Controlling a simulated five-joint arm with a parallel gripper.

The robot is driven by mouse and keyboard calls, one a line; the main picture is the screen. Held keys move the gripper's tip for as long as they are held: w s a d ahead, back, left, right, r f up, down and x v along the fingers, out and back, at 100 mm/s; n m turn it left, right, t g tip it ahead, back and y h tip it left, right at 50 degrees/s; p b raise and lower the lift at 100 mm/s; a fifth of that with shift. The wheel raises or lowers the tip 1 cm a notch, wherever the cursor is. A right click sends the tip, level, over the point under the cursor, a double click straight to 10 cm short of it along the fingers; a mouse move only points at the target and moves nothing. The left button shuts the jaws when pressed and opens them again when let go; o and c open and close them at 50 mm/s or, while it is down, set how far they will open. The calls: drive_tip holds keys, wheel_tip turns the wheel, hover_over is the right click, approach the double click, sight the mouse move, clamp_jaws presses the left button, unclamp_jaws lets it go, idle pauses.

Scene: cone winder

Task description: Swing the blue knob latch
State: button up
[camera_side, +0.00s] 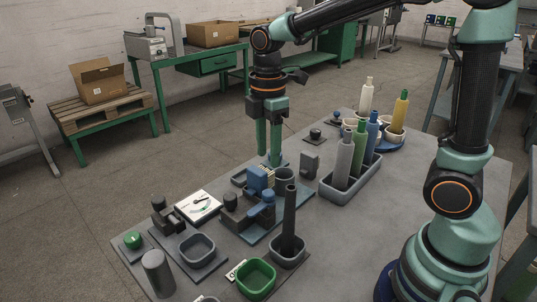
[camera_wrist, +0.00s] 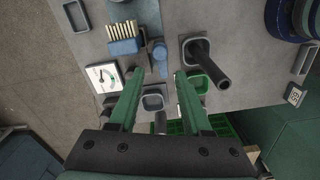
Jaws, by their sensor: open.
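The blue knob latch (camera_side: 267,199) sits on a dark base plate near the middle of the table in the side view. In the wrist view the blue knob (camera_wrist: 160,54) shows just past my fingertips, roughly in line with the gap between them. My gripper (camera_side: 269,158) points down with its two green fingers apart and nothing between them. In the side view its tips appear above and behind the latch, close to the blue brush; the exact height is unclear. In the wrist view my gripper (camera_wrist: 159,78) is also open and empty.
A blue brush (camera_wrist: 124,47) is left of the knob. A tall dark post (camera_side: 289,216) rises nearby from a grey tray. A dial gauge (camera_side: 198,207), a grey bowl (camera_side: 197,248) and a green bowl (camera_side: 256,279) lie around. A rack (camera_side: 347,196) holds several cones at right.

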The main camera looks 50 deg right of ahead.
sight(268, 192)
wheel_tip(268, 192, down, 10)
idle(0.4)
clamp_jaws()
